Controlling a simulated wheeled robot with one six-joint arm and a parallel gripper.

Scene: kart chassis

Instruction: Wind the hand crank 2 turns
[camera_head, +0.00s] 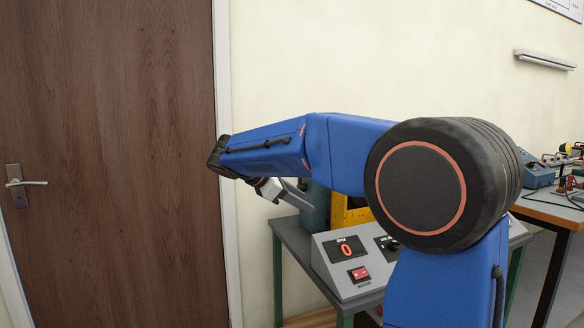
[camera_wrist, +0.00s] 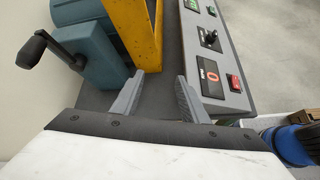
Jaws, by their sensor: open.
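The hand crank (camera_wrist: 37,47) has a black handle on a short arm, fixed to the side of a teal housing (camera_wrist: 92,62) at the left of the wrist view. My gripper (camera_wrist: 164,80) is open and empty, its two grey fingers apart over the grey bench top. The crank lies to the left of the fingers and apart from them. In the head view my gripper (camera_head: 292,193) points down to the right beside the bench, and the crank is hidden there behind my arm.
A yellow frame (camera_wrist: 140,30) stands next to the housing. A grey control panel (camera_head: 343,290) shows an orange 0 and has a red switch (camera_head: 359,274). A brown door (camera_head: 110,150) is at the left.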

